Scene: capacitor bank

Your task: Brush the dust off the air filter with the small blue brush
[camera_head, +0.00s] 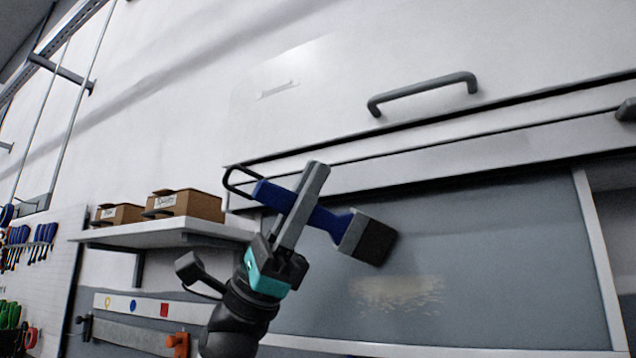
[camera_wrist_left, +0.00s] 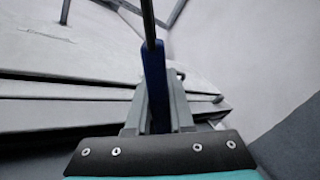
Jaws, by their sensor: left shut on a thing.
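My left gripper (camera_head: 304,203) is shut on the blue handle of the brush (camera_head: 326,219) and holds it up in front of the grey air filter panel (camera_head: 500,260). A tan dust patch (camera_head: 398,292) lies on the panel below the bristles. The bristles are apart from the patch in the picture; I cannot tell if they touch the panel. In the left wrist view the blue handle (camera_wrist_left: 155,85) stands between the fingers. My right gripper is out of view.
A cabinet front with a grey bar handle (camera_head: 422,92) is above the panel. A shelf (camera_head: 165,234) with two cardboard boxes (camera_head: 185,205) is at left. A pegboard (camera_head: 55,262) with tools stands at far left. A pale frame (camera_head: 600,260) edges the panel at right.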

